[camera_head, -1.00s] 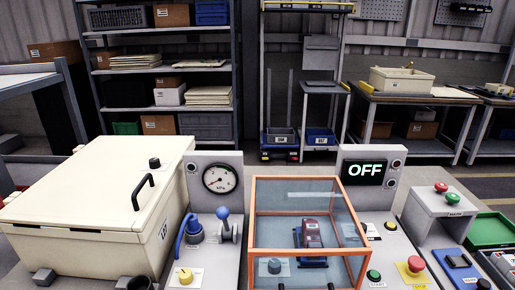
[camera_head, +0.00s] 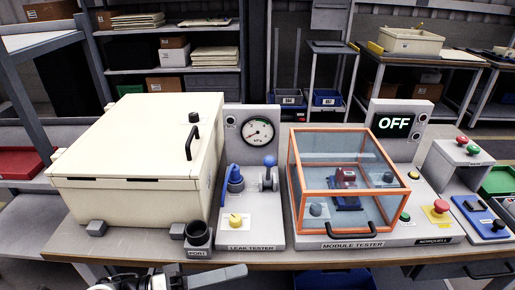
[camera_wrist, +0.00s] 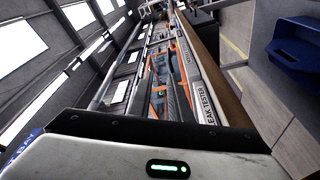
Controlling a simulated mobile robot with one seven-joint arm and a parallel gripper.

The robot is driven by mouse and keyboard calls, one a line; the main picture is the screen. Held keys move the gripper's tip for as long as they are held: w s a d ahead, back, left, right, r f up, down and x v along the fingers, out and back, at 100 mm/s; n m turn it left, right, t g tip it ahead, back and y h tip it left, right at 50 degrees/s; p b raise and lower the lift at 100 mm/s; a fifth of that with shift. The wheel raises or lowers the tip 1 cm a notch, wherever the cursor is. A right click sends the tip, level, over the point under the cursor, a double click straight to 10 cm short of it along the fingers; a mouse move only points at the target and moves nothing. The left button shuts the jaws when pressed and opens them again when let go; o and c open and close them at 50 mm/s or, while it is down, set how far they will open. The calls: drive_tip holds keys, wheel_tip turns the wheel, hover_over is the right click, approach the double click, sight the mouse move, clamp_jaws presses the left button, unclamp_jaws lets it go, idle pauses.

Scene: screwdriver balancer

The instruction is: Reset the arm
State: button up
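Part of my arm's end, pale and dark, shows at the bottom edge of the head view, in front of the bench and below the port. That view looks slantwise along the bench, with the leak tester label (camera_wrist: 209,108) near.
The bench (camera_head: 290,261) carries a cream lidded box (camera_head: 125,150), a black port cup (camera_head: 198,236), the leak tester (camera_head: 252,205) and the orange-framed module tester (camera_head: 345,190), whose display (camera_head: 393,124) reads OFF. An emergency stop (camera_head: 440,208) sits right of it. Shelves stand behind.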

drive_tip(key=d+r+n+y, duration=0.2)
drive_tip(key=d+r+y, duration=1.6)
drive_tip(key=d, duration=0.1)
wheel_tip(320, 180, up, 19)
drive_tip(key=t+p, duration=0.1)
drive_tip(key=p, duration=1.8)
drive_tip(key=shift+s+d+r, duration=0.15)
drive_tip(key=shift+d, duration=0.1)
